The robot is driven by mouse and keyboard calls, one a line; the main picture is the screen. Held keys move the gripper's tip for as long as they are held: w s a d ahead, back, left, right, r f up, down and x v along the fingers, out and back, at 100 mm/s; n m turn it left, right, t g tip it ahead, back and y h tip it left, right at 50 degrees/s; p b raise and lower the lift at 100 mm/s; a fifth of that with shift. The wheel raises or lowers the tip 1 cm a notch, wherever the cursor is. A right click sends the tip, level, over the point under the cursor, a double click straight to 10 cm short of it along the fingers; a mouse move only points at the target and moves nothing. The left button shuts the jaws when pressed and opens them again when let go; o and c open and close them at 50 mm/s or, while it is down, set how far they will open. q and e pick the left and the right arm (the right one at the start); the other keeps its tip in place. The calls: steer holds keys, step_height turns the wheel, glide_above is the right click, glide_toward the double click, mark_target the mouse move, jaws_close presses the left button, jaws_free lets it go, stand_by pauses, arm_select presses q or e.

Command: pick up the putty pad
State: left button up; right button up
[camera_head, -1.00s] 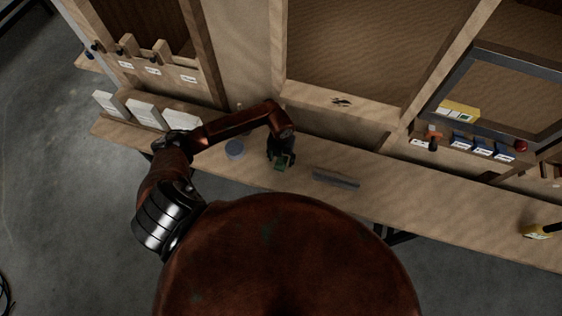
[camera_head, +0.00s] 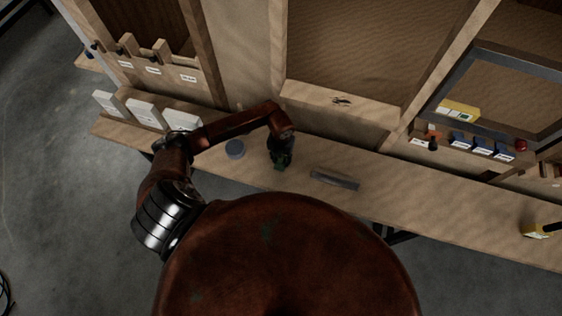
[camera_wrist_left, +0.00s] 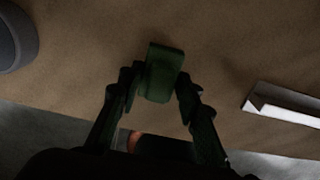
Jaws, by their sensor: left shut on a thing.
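The putty pad is a small dark green block (camera_wrist_left: 163,72). In the left wrist view it sits between the two fingers of my left gripper (camera_wrist_left: 158,88), which touch it from both sides. In the head view the pad (camera_head: 279,166) shows as a small green patch at the tip of my left gripper (camera_head: 280,163), over the wooden bench. My left gripper is shut on the pad. I cannot tell whether the pad rests on the bench or hangs just above it. My right gripper is not in view.
White boxes (camera_head: 142,112) stand at the back left. A yellow item (camera_head: 537,231) stands far right.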

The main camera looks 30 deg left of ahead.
arm_select(q)
steer(key=shift+r, duration=0.1)
steer(key=shift+w+r, duration=0.1)
steer(key=shift+r, duration=0.45)
steer(key=s+d+r+b, duration=0.1)
steer(key=s+d+r, duration=0.3)
steer(key=s+r, duration=0.7)
steer(key=shift+s+d+r+b, duration=0.2)
steer(key=shift+s+r+b, duration=0.2)
steer(key=shift+s, duration=0.85)
steer(key=o, duration=0.5)
steer(key=c, duration=0.3)
steer(key=shift+w, duration=0.1)
steer(key=shift+c, duration=0.2)
